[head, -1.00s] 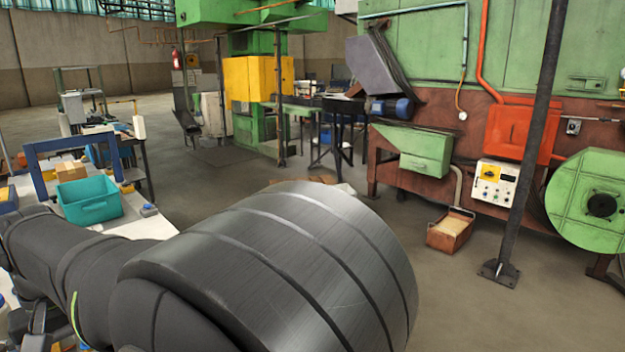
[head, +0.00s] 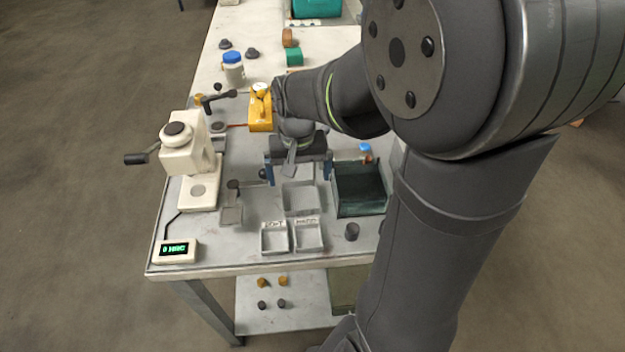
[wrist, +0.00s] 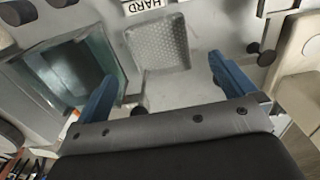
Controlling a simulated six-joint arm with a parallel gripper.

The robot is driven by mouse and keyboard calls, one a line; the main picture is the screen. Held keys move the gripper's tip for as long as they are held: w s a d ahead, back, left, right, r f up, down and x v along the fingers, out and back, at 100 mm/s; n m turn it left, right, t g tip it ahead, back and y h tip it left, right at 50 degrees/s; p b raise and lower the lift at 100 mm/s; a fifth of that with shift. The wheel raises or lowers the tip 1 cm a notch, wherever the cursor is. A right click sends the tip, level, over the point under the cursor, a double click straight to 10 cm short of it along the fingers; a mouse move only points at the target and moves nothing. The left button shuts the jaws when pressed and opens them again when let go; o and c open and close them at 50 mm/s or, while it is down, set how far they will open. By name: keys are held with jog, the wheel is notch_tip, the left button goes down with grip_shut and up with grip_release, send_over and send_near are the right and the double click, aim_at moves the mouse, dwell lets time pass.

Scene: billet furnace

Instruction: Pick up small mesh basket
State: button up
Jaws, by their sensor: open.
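A small grey square basket with a perforated, mesh-like floor (wrist: 158,45) lies on the bench in front of my gripper in the wrist view. In the head view the basket (head: 300,199) sits just behind two small labelled trays and looks empty. My gripper (head: 298,172) is over the bench behind the basket, pointing down. Its two blue fingers are spread wide in the wrist view (wrist: 165,90), with nothing between their tips. The basket lies beyond the fingertips, apart from them. The gripper hides part of the bench behind the basket.
A dark green open bin (head: 358,190) stands close to the basket's right. Two labelled trays (head: 274,238) (head: 309,236) stand in front. A thin grey plate with a dark knob (head: 231,212) is to the left, then a cream press (head: 190,160) and a display box (head: 175,250).

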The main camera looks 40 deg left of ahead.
aim_at(301, 201)
jog(key=f, duration=0.8)
jog(key=shift+w+a, duration=0.15)
jog(key=shift+w, duration=0.05)
jog(key=shift+c, duration=0.4)
jog(key=c, duration=1)
